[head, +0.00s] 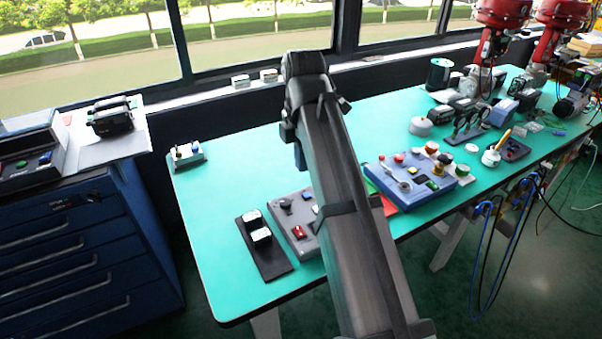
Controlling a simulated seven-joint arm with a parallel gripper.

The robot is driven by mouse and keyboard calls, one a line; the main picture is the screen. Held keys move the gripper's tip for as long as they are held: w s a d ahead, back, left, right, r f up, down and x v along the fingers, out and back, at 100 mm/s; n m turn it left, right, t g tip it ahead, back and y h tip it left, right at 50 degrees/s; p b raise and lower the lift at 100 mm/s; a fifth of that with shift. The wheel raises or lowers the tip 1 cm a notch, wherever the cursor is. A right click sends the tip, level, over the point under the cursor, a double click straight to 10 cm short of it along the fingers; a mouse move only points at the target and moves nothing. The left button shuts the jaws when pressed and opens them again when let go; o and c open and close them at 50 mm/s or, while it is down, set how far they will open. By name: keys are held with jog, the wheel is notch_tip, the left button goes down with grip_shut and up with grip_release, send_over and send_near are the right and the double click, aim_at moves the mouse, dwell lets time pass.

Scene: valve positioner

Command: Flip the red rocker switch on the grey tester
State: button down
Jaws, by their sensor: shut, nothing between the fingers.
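The grey tester (296,216) lies on the green bench, left of my arm. A red rocker switch (299,231) shows on its front part, and a dark knob (285,203) sits farther back. Which way the rocker is tilted is too small to tell. My arm crosses the picture from the bottom to the window and covers the tester's right side. My gripper is hidden behind the arm, so its place relative to the switch does not show.
A black plate with two white-topped blocks (261,237) lies just left of the tester. A blue control box (392,190) stands right of my arm. Tools and red machines (500,12) crowd the far right.

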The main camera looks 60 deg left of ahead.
jog(key=shift+d+r, duration=0.2)
jog(key=shift+r, duration=1.05)
jog(key=shift+d+r, duration=0.15)
jog(key=shift+r, duration=1.1)
